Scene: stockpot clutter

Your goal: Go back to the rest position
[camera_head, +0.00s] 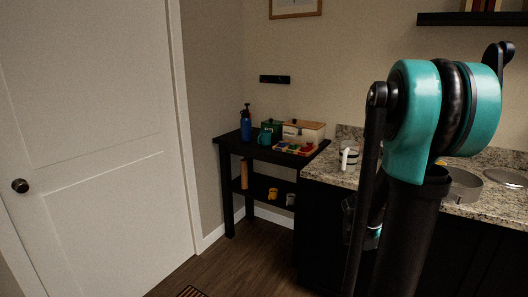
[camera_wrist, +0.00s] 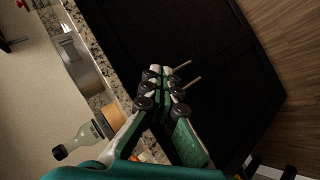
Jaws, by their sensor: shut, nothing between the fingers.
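My gripper (camera_wrist: 163,84) shows in the wrist view with its green and black fingers together and nothing between them. It is in front of a dark cabinet face (camera_wrist: 205,50), below the edge of the granite counter (camera_wrist: 88,40). In the head view my teal and black arm stands at the right, in front of the counter, and hides part of it. The gripper's fingertips cannot be made out in the head view.
A dark side table (camera_head: 228,144) holds a blue bottle (camera_head: 246,130), a teal mug (camera_head: 265,139) and boxes. A white mug (camera_head: 348,157) and a round pan (camera_head: 464,186) stand on the counter. A white door (camera_head: 90,130) is at the left. Wood floor (camera_head: 235,265) is open between.

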